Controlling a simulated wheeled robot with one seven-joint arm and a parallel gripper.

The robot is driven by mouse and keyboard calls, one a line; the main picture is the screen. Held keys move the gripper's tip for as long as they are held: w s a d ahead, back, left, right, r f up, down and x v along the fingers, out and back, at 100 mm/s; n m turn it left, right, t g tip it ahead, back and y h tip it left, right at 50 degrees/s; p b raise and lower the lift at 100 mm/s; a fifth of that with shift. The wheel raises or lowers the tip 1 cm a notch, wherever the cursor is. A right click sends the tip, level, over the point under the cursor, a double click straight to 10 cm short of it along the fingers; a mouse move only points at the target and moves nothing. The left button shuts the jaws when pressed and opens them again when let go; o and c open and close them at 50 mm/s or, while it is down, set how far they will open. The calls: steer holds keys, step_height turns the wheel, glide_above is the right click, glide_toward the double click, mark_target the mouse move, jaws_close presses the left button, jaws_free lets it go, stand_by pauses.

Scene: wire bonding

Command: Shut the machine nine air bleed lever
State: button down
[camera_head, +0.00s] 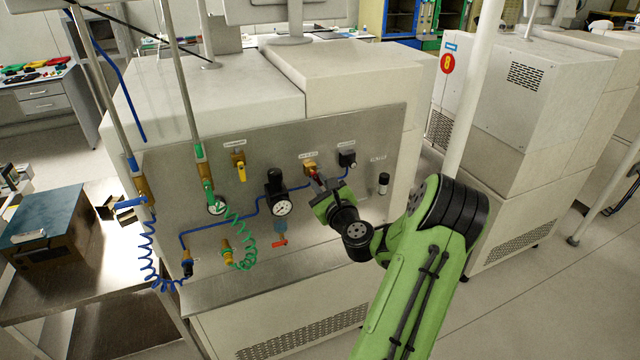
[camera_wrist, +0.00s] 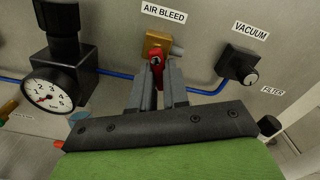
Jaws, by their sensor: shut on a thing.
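The air bleed lever (camera_wrist: 156,68) is red and sits on a brass valve body (camera_wrist: 157,43) under the AIR BLEED label (camera_wrist: 164,13) in the wrist view. The lever points down from the valve, between the grey fingers of my gripper (camera_wrist: 157,92), which is shut on it. In the head view my gripper (camera_head: 318,184) reaches the brass valve (camera_head: 310,167) on the machine's steel panel (camera_head: 270,165). My fingers hide the lower part of the lever.
A black regulator with a gauge (camera_wrist: 50,90) is left of the valve. A yellow lever valve (camera_head: 239,165) and a coiled green hose (camera_head: 240,240) are further left on the panel.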

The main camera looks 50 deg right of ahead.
steer(key=shift+w+a+m+p, duration=0.15)
steer(key=shift+a+m+p, duration=0.05)
steer(key=shift+m+p, duration=1.2)
steer(key=shift+w+a+m+p, duration=0.1)
steer(key=shift+a+m+p, duration=0.1)
steer(key=shift+m+p, duration=1.15)
steer(key=shift+f, duration=0.1)
steer(key=c, duration=1.1)
jaws_free()
steer(key=shift+s, duration=0.1)
